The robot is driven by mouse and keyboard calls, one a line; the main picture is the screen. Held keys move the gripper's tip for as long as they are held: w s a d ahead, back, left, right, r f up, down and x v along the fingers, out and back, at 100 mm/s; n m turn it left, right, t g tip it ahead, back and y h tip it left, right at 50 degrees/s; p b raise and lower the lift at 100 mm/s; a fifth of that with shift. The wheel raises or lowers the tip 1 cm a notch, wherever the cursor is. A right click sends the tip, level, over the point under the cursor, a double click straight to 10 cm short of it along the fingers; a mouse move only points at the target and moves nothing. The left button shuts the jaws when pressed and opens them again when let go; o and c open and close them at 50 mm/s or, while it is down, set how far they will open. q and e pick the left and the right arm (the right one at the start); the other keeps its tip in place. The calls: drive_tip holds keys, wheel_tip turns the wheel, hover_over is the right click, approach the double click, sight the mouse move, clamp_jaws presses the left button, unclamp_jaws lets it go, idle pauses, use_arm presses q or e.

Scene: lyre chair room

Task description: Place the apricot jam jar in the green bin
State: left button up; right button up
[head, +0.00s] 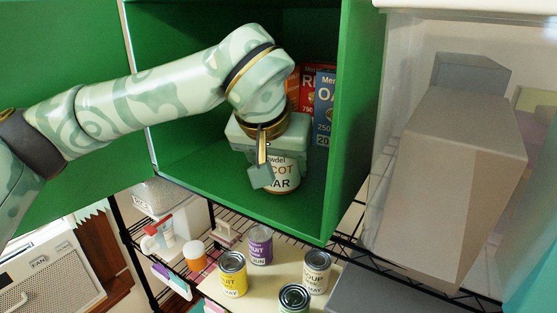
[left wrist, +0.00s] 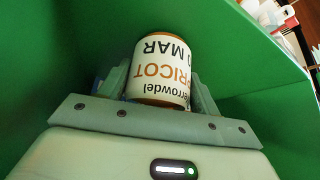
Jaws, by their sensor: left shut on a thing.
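The apricot jam jar (head: 284,174) has a white label with orange and black lettering. It also shows upside down in the left wrist view (left wrist: 160,72), between the two fingers. My left gripper (head: 266,172) reaches into the green bin (head: 352,120) and is shut on the jar. The jar is inside the bin, near its front edge and close above or on the floor; I cannot tell whether it touches. The gripper hides part of the jar. My right gripper is not in view.
A red box (head: 318,80) and a blue box (head: 325,108) stand at the back right of the bin. Below, a wire shelf holds several cans, including a yellow one (head: 232,274) and a purple one (head: 260,245). A clear container with a grey object (head: 450,170) stands right.

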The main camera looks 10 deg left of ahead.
use_arm(q)
drive_tip(key=shift+f, duration=0.1)
drive_tip(key=o, duration=1.3)
drive_tip(key=shift+f, duration=0.1)
drive_tip(key=shift+s+r, duration=0.15)
drive_tip(key=shift+r, duration=0.25)
drive_tip(key=v, duration=1.1)
drive_tip(key=shift+s+r, duration=0.2)
drive_tip(key=shift+s, duration=0.05)
